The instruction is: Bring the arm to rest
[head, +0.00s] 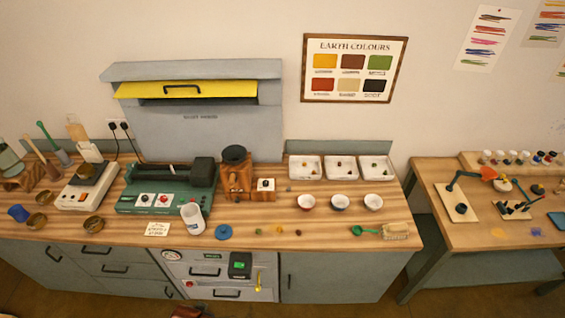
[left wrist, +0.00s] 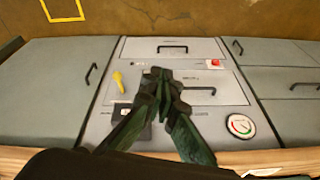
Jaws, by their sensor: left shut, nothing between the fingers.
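My left gripper (left wrist: 157,88) shows in the left wrist view. Its dark green fingers are together, with nothing held between them. It is in front of the grey drawer fronts of the bench, over a panel with a yellow handle (left wrist: 118,80) and a round dial (left wrist: 240,126). In the head view neither gripper can be made out; only a small reddish-brown piece shows at the bottom edge, and I cannot tell what it is. My right gripper is in neither view.
The wooden worktop (head: 270,238) carries a green machine (head: 165,190), a white jug (head: 193,220), three small bowls (head: 340,202), three white trays (head: 340,168) and a green scoop (head: 366,232). A second table (head: 440,175) stands right, beyond a gap. The floor before the bench looks clear.

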